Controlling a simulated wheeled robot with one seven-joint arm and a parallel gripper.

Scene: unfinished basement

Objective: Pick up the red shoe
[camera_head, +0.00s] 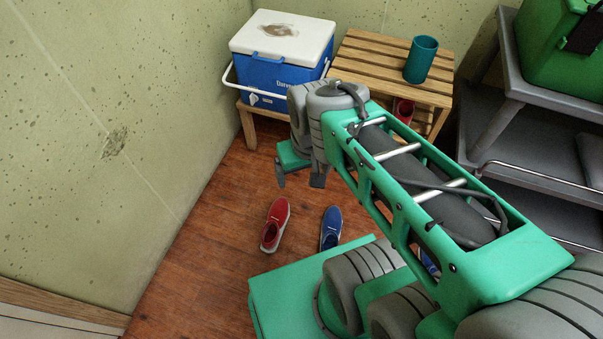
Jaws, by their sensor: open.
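The red shoe (275,225) lies on the wooden floor near the left wall, with a pale sole edge showing. A blue shoe (331,228) lies just to its right, apart from it. My gripper (298,183) hangs at the end of my green and grey arm, above and beyond the red shoe in the picture. Its dark fingers are apart and empty, and nothing is touching the shoe. Part of the gripper is hidden behind the wrist.
A slatted wooden bench (390,70) at the back holds a blue and white cooler (262,75) and a teal cup (421,60). A red object (403,112) shows below the slats. A grey shelf cart (540,130) with a green box (560,50) stands right. Floor left of the shoes is clear.

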